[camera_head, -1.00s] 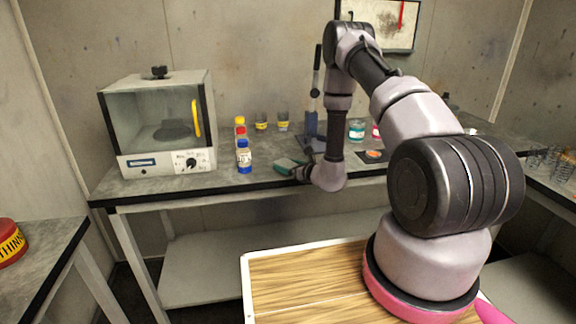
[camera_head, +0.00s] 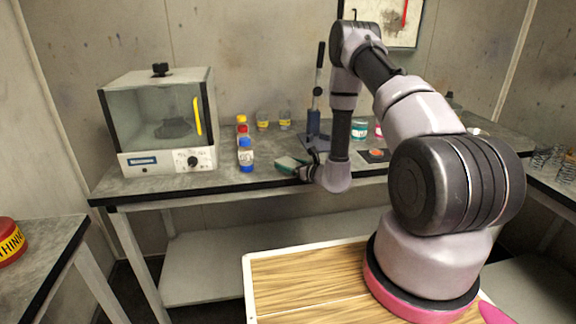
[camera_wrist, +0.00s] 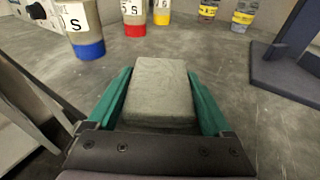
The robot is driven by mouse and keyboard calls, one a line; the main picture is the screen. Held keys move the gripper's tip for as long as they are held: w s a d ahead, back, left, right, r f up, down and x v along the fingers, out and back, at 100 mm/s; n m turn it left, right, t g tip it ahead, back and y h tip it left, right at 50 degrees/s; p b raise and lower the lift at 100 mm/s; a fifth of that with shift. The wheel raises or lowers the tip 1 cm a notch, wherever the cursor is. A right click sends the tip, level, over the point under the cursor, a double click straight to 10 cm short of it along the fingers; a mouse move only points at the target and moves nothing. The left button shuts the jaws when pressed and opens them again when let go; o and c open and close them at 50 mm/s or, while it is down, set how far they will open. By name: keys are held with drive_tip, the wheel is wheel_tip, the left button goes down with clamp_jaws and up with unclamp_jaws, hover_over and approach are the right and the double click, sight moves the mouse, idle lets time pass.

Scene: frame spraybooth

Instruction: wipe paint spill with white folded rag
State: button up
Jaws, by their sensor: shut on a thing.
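My gripper (camera_wrist: 163,100) has green fingers and is shut on a pale grey, block-shaped thing, which looks like the folded rag (camera_wrist: 160,92). In the head view my gripper (camera_head: 290,163) is low over the front part of the back workbench, right of the bottles. The rag's underside is hidden, so I cannot tell whether it touches the bench top. I cannot make out a paint spill in either view; the bench under the gripper is hidden.
Blue (camera_head: 246,155), red (camera_head: 243,133) and yellow-capped bottles stand left of my gripper. A glass-fronted cabinet (camera_head: 160,125) is farther left. A blue press-like stand (camera_head: 313,125) is behind to the right. A dark plate with an orange disc (camera_head: 376,154) lies right of my arm.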

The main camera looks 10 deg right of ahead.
sight(295, 164)
drive_tip(key=shift+w+d+r+t+h, duration=0.1)
drive_tip(key=shift+d+r+t+h, duration=0.15)
drive_tip(key=shift+d, duration=0.55)
drive_tip(key=shift+w+d+r+t+h, duration=0.15)
drive_tip(key=shift+d+r+t, duration=0.15)
drive_tip(key=shift+d, duration=0.45)
drive_tip(key=shift+s+a+f+g, duration=0.1)
drive_tip(key=shift+s+a+g, duration=0.1)
drive_tip(key=shift+s, duration=0.55)
drive_tip(key=shift+s+a+f+g, duration=0.1)
drive_tip(key=shift+s+a, duration=0.05)
drive_tip(key=shift+s, duration=0.6)
drive_tip(key=shift+f, duration=0.15)
